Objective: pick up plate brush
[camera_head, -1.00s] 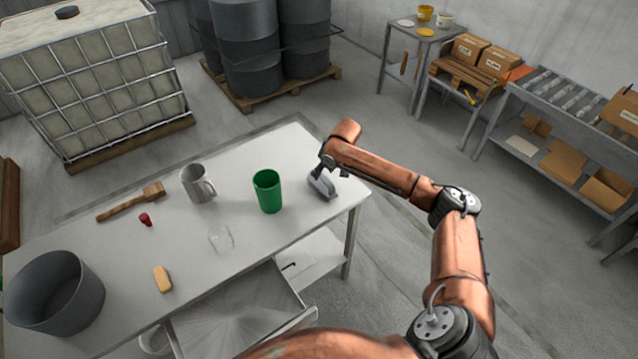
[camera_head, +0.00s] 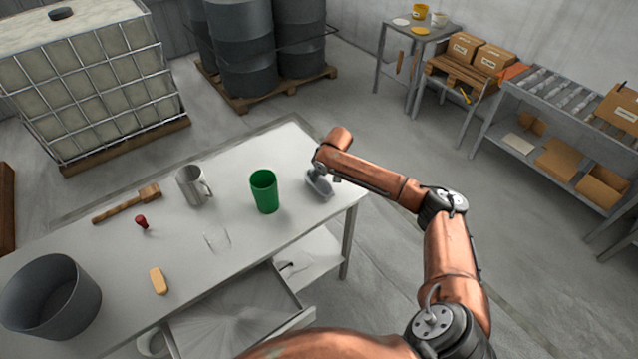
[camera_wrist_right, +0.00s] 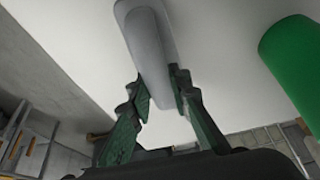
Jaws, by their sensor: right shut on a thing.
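The plate brush (camera_head: 319,185) is a grey, rounded, elongated thing at the right end of the white table. In the right wrist view the grey brush (camera_wrist_right: 146,40) runs between the two dark green fingers. My right gripper (camera_head: 319,170) is over the brush, and it also shows in the right wrist view (camera_wrist_right: 158,88). It is shut on the brush's grey raised part. Whether the brush touches the table I cannot tell. The brush's underside is hidden. My left gripper is not in view.
A green cup (camera_head: 264,192) stands just left of the brush. A grey mug (camera_head: 191,186), a clear glass (camera_head: 217,239), a wooden mallet (camera_head: 127,203), a red item (camera_head: 141,222), a yellow block (camera_head: 158,281) and a grey pot (camera_head: 50,297) are farther left. A drawer (camera_head: 240,310) stands open in front.

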